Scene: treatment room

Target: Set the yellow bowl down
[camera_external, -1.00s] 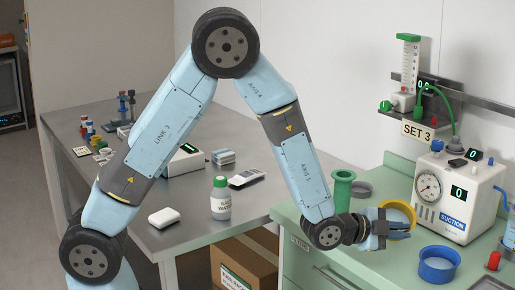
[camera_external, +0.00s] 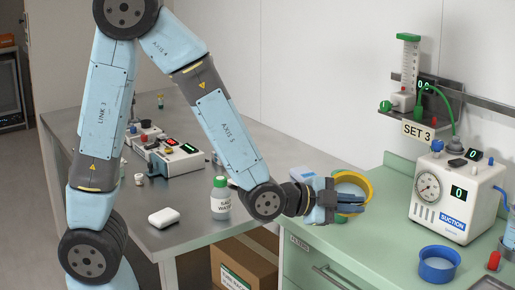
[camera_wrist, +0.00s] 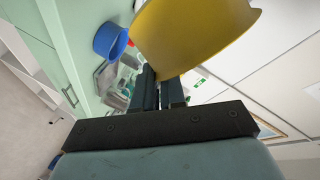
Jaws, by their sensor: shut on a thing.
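My gripper (camera_external: 335,200) is shut on the yellow bowl (camera_external: 367,188), holding it at the left end of the green counter (camera_external: 385,245). The bowl is tilted, its yellow rim showing beyond my fingers. I cannot tell its exact height, but it looks raised above the counter. In the wrist view the bowl (camera_wrist: 195,38) fills the upper middle, and my fingers (camera_wrist: 165,92) meet its lower edge. My gripper and the bowl hide part of the counter behind them.
A blue bowl (camera_external: 438,266) stands at the counter's front right, before the suction unit (camera_external: 455,195). A red-capped item (camera_external: 493,262) is beside it. The counter between the held bowl and blue bowl looks clear. A white-labelled bottle (camera_external: 221,198) stands on the grey table (camera_external: 190,232).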

